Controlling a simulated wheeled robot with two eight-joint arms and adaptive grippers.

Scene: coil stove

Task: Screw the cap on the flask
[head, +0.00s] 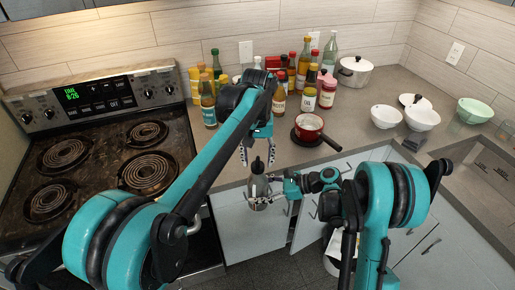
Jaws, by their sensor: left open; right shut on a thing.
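The flask (257,192) is a small upright bottle held in the air in front of the counter edge. A black cap (258,167) sits at its top; I cannot tell how tightly it is seated. My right gripper (264,190) comes in from the right and is shut on the flask's body, hiding part of it. My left gripper (257,160) points down from above, open, with its fingertips spread to either side of the cap and apart from it.
A coil stove (105,160) stands at left. Several bottles (328,92), a red pan (309,127) and a white pot (355,72) stand on the counter (360,125). Bowls (421,119) stand at right, near the sink. A cabinet door below the counter is ajar.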

